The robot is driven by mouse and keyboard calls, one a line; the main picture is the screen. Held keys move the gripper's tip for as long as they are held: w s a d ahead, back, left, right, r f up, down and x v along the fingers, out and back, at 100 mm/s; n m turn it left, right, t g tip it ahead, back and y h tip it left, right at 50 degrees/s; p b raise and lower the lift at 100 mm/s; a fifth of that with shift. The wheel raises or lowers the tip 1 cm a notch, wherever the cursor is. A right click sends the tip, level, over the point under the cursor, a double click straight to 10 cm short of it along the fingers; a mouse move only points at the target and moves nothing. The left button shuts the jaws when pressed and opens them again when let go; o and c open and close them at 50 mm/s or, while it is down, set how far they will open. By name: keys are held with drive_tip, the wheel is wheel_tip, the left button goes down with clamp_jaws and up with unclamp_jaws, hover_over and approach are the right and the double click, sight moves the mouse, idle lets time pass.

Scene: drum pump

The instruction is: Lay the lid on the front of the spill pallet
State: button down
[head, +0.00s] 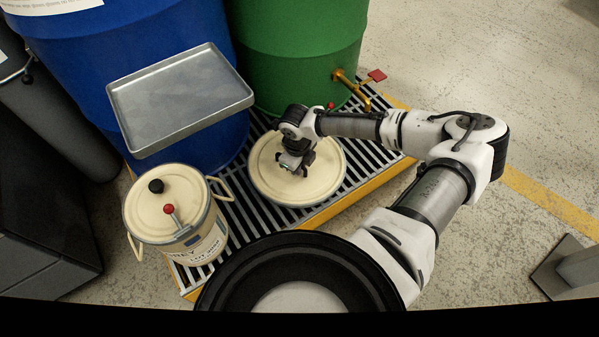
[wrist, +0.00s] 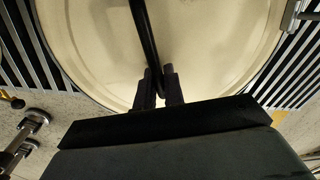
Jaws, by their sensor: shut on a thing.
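The lid (head: 322,180) is a large round cream disc with a raised rim. In the head view it lies over the slatted deck of the spill pallet (head: 222,226), at the front part before the green drum. It looks flat, but I cannot tell whether it fully rests on the slats. The gripper hides part of the lid.
A cream pail (head: 205,240) with a black knob and a red-tipped lever stands left. Behind are a blue drum (head: 75,60) with a metal tray (head: 180,98) and a green drum (head: 290,50) with a brass tap (head: 352,88). Open floor (head: 480,60) lies right.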

drive_tip(key=shift+f+b, duration=0.35)
drive_tip(key=shift+f, duration=1.15)
drive_tip(key=shift+f, duration=0.1)
drive_tip(key=c, duration=1.5)
unclamp_jaws()
wheel_tip(320, 180, up, 12)
drive_tip(key=p, duration=0.5)
drive_tip(key=shift+s+a, duration=0.2)
drive_tip(key=shift+s, duration=0.15)
